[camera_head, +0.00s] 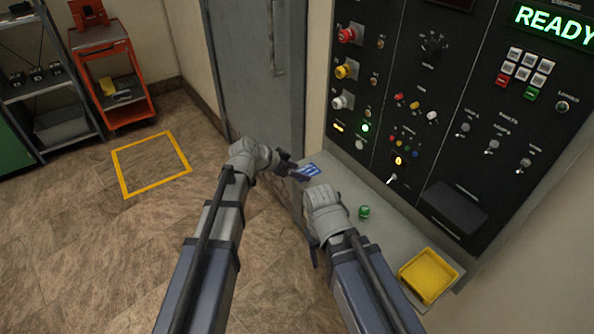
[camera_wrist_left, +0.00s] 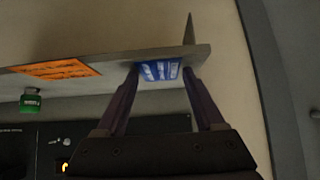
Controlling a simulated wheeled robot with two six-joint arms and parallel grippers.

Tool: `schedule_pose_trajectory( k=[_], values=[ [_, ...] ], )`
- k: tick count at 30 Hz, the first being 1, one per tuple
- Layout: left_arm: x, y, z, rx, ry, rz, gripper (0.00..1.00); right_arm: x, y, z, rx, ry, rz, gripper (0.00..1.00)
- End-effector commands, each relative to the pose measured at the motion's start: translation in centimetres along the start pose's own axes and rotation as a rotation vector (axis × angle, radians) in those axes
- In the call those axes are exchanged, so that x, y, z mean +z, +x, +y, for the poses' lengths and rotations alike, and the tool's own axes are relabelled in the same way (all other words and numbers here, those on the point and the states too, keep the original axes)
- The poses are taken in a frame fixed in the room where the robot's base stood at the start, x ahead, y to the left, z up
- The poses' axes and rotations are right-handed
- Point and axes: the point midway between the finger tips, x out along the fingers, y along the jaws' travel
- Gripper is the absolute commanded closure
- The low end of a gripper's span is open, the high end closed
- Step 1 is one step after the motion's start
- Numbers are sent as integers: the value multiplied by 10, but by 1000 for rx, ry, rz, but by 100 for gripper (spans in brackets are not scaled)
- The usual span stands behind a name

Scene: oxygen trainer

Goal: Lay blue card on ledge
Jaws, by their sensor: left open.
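The blue card (camera_head: 308,171) lies at the left end of the grey ledge (camera_head: 345,184) below the control panel. In the left wrist view the blue card (camera_wrist_left: 160,70) lies flat against the ledge (camera_wrist_left: 112,60), close to its edge. My left gripper (camera_head: 290,167) is at the card. In the wrist view its two fingers are open, one on each side of the card; I cannot tell whether they touch it. My right gripper (camera_head: 313,242) hangs by the ledge's front edge; its fingers are mostly hidden by the hand.
A green knob-like object (camera_head: 364,212) and a yellow tray (camera_head: 429,275) are on the ledge to the right. An orange card (camera_wrist_left: 55,68) lies on the ledge in the wrist view. The panel (camera_head: 430,120) rises behind. Open floor lies left.

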Motion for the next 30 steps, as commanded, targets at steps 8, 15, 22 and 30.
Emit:
schedule_pose_trajectory(
  k=[8, 15, 22, 30],
  values=[
    [-8, -20, 6, 9, 10, -16, 6, 1, -22, 2, 0, 0, 0, 43],
    [-10, -74, 4, 6, 6, -13, 6, 4, -61, 6, 0, 1, 0, 43],
    [-10, -111, 4, 7, 5, -11, 6, 5, -86, 8, 0, 1, 0, 43],
    [-8, -128, 3, 8, 6, -11, 6, 6, -96, 9, 0, 1, 0, 43]
  ],
)
